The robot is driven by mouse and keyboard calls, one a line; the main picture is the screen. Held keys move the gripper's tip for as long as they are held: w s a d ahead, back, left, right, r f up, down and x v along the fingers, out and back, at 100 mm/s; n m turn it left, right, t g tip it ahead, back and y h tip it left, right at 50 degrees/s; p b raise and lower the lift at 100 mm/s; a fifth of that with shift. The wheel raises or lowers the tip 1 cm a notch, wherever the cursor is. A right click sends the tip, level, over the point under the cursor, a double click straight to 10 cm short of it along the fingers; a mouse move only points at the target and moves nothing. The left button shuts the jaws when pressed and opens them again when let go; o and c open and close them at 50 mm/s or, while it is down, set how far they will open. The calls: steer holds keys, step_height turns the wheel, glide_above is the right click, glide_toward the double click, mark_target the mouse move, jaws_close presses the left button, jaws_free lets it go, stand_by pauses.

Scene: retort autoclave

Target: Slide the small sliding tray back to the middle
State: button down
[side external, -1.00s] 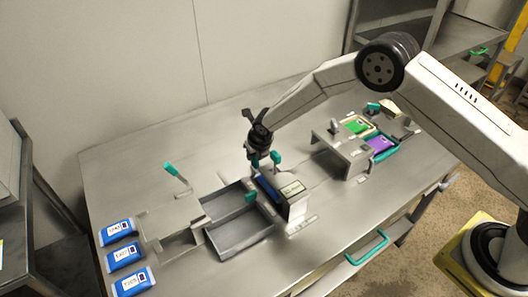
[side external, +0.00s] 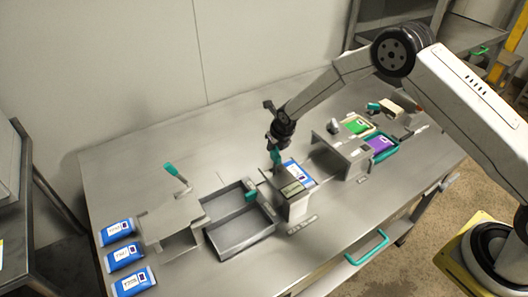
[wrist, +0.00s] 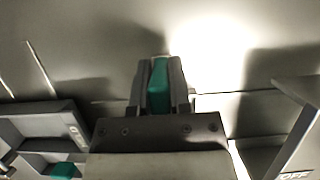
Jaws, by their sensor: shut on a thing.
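My gripper (side external: 275,152) is above the middle of the table, pointing down, just behind a small upright housing (side external: 292,204). In the wrist view my gripper (wrist: 158,90) is shut on an upright teal handle (wrist: 158,98). I take this as the handle of the small sliding tray. The tray itself is mostly hidden by the housing in the side view and by my gripper in the wrist view. A blue-and-white pouch (side external: 299,173) lies behind and to the right of the housing, below my gripper.
A grey two-bay tray (side external: 238,239) with a teal grip (side external: 251,196) stands left of the housing. Several blue pouches (side external: 125,256) lie at the left. The back table is clear.

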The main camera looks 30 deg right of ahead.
steer(key=shift+d, duration=0.55)
steer(key=c, duration=0.6)
jaws_free()
steer(key=shift+o, duration=0.2)
steer(key=shift+r, duration=0.1)
steer(key=v, duration=0.7)
steer(key=shift+s+r, duration=0.2)
steer(key=shift+r, duration=0.1)
